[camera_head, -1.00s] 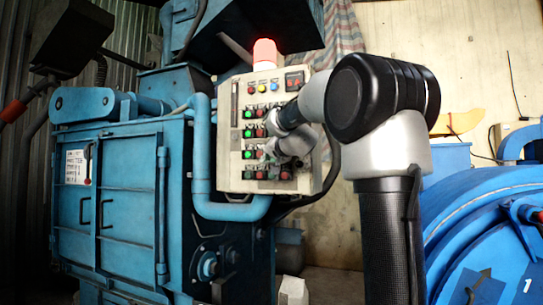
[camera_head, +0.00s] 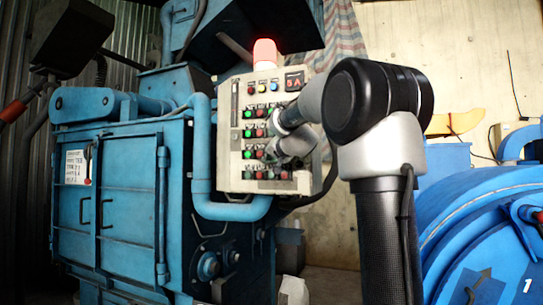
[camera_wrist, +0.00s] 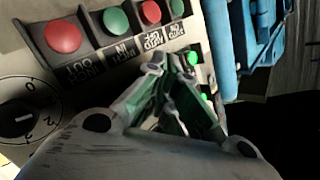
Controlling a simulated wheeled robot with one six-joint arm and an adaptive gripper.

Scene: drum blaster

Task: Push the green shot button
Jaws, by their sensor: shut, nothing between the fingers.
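The control panel (camera_head: 232,172) is a pale box with rows of green and red buttons on the blue machine. My gripper (camera_head: 266,153) is at its lower middle rows, partly hiding buttons there. In the wrist view my gripper (camera_wrist: 176,62) is shut and empty, with its fingertips close to a lit green button (camera_wrist: 192,58). I cannot tell whether they touch it. Another green button (camera_wrist: 117,20) sits further left, between red buttons. The labels are too small or turned to read surely, so I cannot tell which green button is the shot one.
A dark rotary knob (camera_wrist: 22,118) is at the left in the wrist view. A red beacon (camera_head: 264,54) glows on top of the panel. A blue pipe (camera_head: 203,160) runs along the panel's left side and below it. A blue drum (camera_head: 470,225) stands at right.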

